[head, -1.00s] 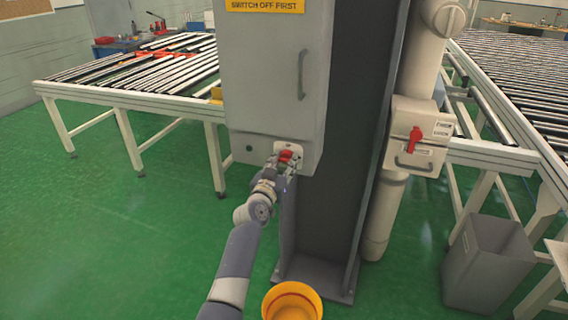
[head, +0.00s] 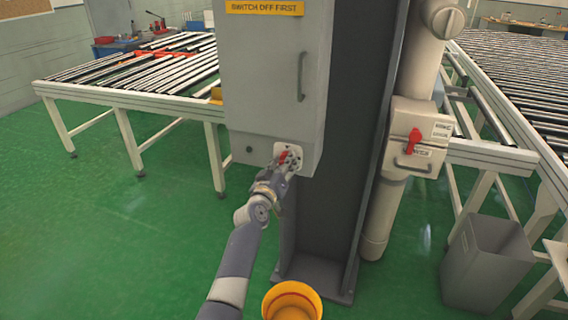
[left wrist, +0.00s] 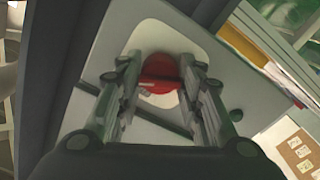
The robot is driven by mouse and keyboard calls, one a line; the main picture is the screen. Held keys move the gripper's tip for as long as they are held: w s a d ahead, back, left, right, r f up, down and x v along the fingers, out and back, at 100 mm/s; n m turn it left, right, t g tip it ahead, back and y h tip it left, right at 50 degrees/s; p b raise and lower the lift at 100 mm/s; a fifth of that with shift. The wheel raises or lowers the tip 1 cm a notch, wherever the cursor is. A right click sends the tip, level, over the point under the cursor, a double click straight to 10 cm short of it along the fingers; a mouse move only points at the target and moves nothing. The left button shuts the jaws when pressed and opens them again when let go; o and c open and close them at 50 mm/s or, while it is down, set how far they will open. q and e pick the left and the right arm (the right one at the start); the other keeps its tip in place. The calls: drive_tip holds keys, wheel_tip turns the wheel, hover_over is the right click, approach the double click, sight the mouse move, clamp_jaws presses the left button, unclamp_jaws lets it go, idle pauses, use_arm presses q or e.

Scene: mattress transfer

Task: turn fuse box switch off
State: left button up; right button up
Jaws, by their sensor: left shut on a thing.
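The grey fuse box (head: 268,85) hangs on the dark column, under a yellow "switch off first" label. Its red switch (head: 283,157) sits on a pale plate (head: 297,151) at the lower right of the box front. My left gripper (head: 289,163) is at the switch, its fingers on either side of it. In the left wrist view the red switch (left wrist: 160,72) shows between the two fingers (left wrist: 161,85), against the pale plate. The fingers are shut on the switch and hide part of it. My right gripper is not in view.
A second box with a red handle (head: 413,141) is on the pipe to the right. A yellow bucket (head: 292,302) stands at the column's foot, and a grey bin (head: 487,265) at the right. Roller tables stand on both sides. Green floor is free at left.

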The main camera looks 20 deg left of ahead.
use_arm(q)
drive_tip(key=n+p, duration=0.1)
drive_tip(key=n, duration=1.1)
drive_tip(key=shift+d+n, duration=0.1)
drive_tip(key=shift+n, duration=0.2)
idle(0.4)
drive_tip(key=o, duration=1.1)
drive_tip(key=shift+c, duration=0.2)
